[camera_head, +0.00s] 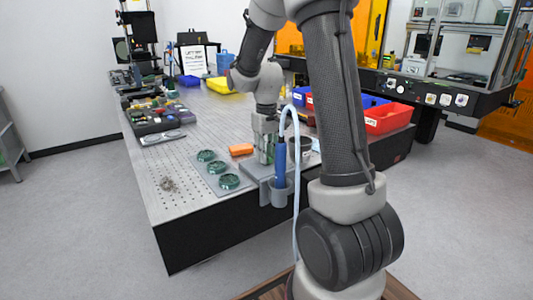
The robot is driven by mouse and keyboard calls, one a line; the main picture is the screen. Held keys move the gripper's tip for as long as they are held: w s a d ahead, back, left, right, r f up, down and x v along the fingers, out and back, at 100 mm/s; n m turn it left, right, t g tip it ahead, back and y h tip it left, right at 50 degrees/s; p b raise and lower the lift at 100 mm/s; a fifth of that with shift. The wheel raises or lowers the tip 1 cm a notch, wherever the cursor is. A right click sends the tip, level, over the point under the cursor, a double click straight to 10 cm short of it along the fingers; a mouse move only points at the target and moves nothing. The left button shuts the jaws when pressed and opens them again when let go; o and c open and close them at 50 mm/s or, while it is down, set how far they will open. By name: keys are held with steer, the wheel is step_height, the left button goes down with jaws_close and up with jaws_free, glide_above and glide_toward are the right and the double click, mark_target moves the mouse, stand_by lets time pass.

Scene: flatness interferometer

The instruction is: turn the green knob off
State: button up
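My gripper (265,150) points down over the front right part of the perforated table, above a grey block-like unit (256,171). It is small and partly blurred, so I cannot tell whether its fingers are open or shut. A greenish part shows at the fingertips, but I cannot tell whether it is the green knob or whether the fingers touch it.
The table (180,200) has a bare front left area with a small brownish clump. A blue-handled tool (281,160) stands in a grey holder at the front edge, beside a pale hose (297,190). An orange block (241,150) lies left of my gripper. Red bins (388,118) stand right.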

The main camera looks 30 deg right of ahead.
jaws_close()
steer(key=shift+m, duration=0.4)
steer(key=m, duration=0.7)
steer(key=shift+a+m, duration=0.15)
steer(key=shift+m, duration=0.15)
steer(key=m, duration=0.4)
steer(key=shift+w, duration=0.1)
steer(key=m, duration=0.5)
steer(key=shift+w, duration=0.1)
steer(key=shift+m, duration=0.4)
